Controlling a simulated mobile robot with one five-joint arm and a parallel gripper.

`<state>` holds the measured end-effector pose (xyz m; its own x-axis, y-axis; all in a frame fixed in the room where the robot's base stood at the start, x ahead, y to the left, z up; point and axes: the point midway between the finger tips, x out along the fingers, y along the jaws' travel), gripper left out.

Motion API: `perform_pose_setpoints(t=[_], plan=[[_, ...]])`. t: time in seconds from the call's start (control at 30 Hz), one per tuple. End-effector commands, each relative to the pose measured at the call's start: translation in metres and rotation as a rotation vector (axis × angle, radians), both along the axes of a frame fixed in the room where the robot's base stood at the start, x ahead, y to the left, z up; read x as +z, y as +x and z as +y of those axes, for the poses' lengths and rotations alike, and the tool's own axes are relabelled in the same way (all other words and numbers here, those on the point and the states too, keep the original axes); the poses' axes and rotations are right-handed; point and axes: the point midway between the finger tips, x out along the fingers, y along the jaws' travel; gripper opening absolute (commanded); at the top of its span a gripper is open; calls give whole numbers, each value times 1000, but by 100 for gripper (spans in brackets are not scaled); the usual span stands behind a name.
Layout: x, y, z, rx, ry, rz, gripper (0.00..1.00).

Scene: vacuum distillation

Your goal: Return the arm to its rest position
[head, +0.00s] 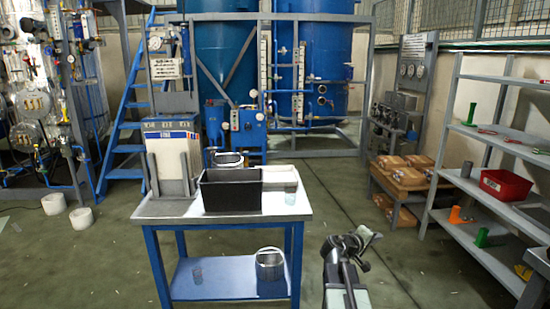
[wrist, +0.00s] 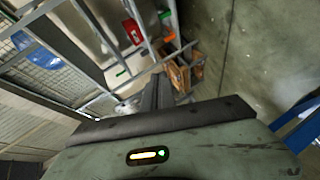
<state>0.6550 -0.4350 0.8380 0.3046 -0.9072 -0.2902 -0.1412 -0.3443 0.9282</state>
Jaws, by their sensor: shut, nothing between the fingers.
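My gripper (head: 368,236) shows small at the end of my arm, low in the head view, right of the steel-topped table (head: 300,207). It is in free space and touches nothing that I can see. In the wrist view my gripper (wrist: 158,92) points out over its dark housing, with its fingers together and nothing between them. My arm is folded upward near the bottom edge of the head view.
The table holds a black bin (head: 232,192) and a white tray (head: 281,176). A grey shelf rack (head: 478,135) with a red bin (head: 503,184) stands at right. Cardboard-coloured boxes (head: 394,166) sit on a low stand. The floor around my arm is clear.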

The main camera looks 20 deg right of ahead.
Motion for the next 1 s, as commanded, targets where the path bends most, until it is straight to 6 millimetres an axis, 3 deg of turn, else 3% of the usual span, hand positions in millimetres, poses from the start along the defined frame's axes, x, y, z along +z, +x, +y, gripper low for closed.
perform_pose_setpoints(t=[0.03,0.2,0.3,0.4,0.5,0.73,0.8,1.0], plan=[[-14,14,44,32,73,-12,0],[-72,33,180,86,371,-8,0],[-104,25,253,94,554,34,0],[-129,9,312,84,718,90,0],[-148,-14,359,59,874,153,0],[-169,-82,440,-64,1241,367,0],[-134,-82,437,-67,1229,366,0],[-72,-81,436,-67,1226,363,0]])
